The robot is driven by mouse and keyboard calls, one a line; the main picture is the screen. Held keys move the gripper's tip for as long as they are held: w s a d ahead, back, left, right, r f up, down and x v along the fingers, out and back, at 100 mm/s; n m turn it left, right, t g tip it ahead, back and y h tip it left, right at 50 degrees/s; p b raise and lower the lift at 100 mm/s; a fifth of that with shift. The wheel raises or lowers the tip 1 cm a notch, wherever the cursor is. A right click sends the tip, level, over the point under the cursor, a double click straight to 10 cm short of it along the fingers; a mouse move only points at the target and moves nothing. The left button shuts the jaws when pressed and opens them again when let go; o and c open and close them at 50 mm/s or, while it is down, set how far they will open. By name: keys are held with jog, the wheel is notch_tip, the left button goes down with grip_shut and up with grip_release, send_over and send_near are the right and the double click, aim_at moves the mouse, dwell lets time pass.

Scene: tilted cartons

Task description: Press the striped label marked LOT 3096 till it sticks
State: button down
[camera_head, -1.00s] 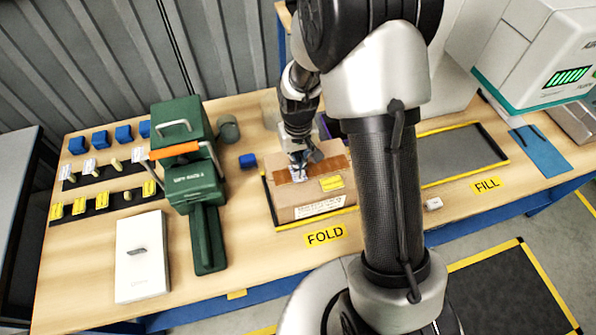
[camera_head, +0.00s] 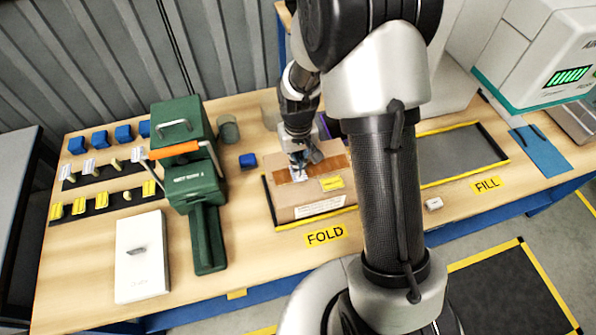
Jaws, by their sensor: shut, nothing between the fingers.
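A brown carton (camera_head: 285,208) with a darker tape strip (camera_head: 336,163) across its top sits in the FOLD area. A yellow label (camera_head: 332,183) lies on its top and a white label (camera_head: 320,206) is on its front side. Their print is too small to read, so I cannot tell which is LOT 3096. A small whitish patch shows under the fingers. My gripper (camera_head: 299,173) is shut and points down at the carton's top, at or just above the tape. My fingers hide part of the surface there, so I cannot tell if they touch.
A green machine (camera_head: 190,185) with an orange handle and a white box (camera_head: 142,257) stand at the left. Blue blocks (camera_head: 248,160) and small yellow and white pieces lie around them. The FILL area (camera_head: 455,155) at the right is empty.

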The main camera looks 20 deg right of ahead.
jog(key=shift+f+b, duration=0.65)
jog(key=shift+f, duration=0.3)
jog(key=shift+r, duration=0.1)
jog(key=shift+r+p, duration=2.6)
jog(key=shift+r, duration=0.85)
jog(key=shift+r, duration=0.15)
notch_tip(320, 180, up, 7)
jog(key=t+b, duration=0.1)
send_over(300, 177)
jog(key=s+r+t+b, duration=0.2)
jog(key=s+r+b, duration=0.1)
jog(key=s+r, duration=0.8)
jog(key=s+r+t+b, duration=0.1)
jog(key=s, duration=0.7)
jog(key=shift+s+t+b, duration=0.3)
jog(key=shift+s, duration=0.1)
